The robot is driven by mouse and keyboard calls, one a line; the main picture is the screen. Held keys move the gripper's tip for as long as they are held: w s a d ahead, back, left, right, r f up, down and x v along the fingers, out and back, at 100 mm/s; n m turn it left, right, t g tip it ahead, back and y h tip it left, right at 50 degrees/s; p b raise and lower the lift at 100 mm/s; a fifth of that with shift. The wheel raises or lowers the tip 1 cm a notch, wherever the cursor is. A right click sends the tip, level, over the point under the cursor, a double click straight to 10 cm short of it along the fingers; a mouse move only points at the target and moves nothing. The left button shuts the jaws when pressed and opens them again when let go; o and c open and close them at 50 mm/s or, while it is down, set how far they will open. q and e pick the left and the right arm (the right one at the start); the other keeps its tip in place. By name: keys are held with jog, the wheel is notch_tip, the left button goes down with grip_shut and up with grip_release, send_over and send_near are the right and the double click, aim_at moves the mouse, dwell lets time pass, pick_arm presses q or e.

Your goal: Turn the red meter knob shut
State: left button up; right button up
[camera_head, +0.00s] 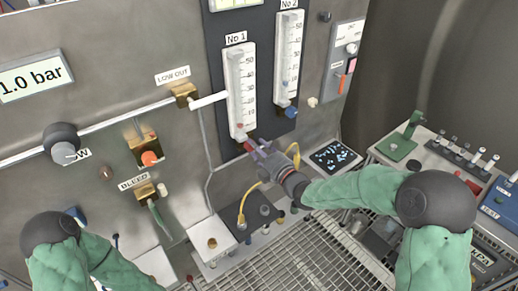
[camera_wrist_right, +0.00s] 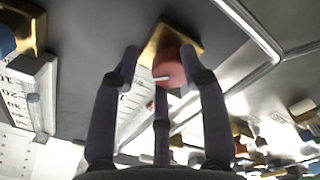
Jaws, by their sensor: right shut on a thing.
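The red meter knob (camera_head: 241,147) sits at the foot of the white meter marked No 1 (camera_head: 238,90). My right gripper (camera_head: 252,146) reaches it from the lower right. In the right wrist view the red knob (camera_wrist_right: 168,68) stands out from a brass block (camera_wrist_right: 160,42), and the fingers of my right gripper (camera_wrist_right: 163,75) are shut on it from both sides. A small pale mark shows on the knob's face. In the head view my fingers hide part of the knob. My left arm shows at the lower left, but its gripper is out of view.
The meter marked No 2 (camera_head: 289,58) stands to the right, with a blue knob (camera_head: 291,112) at its foot. A white lever (camera_head: 208,101) sticks out left of meter No 1. A yellow cable (camera_head: 243,205) hangs below my right gripper. A shelf with bottles lies lower down.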

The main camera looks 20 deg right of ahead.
jog(key=shift+s+a+f+y, duration=0.3)
jog(key=shift+a+f, duration=0.25)
jog(key=shift+a, duration=0.05)
jog(key=o, duration=1)
jog(key=shift+c, duration=0.2)
jog(key=shift+o, duration=0.2)
jog(key=shift+w+d+r, duration=0.1)
jog(key=shift+d, duration=0.1)
jog(key=b+v, duration=0.3)
jog(key=v, duration=0.9)
jog(key=shift+d+r, duration=0.2)
jog(key=shift+r, duration=0.35)
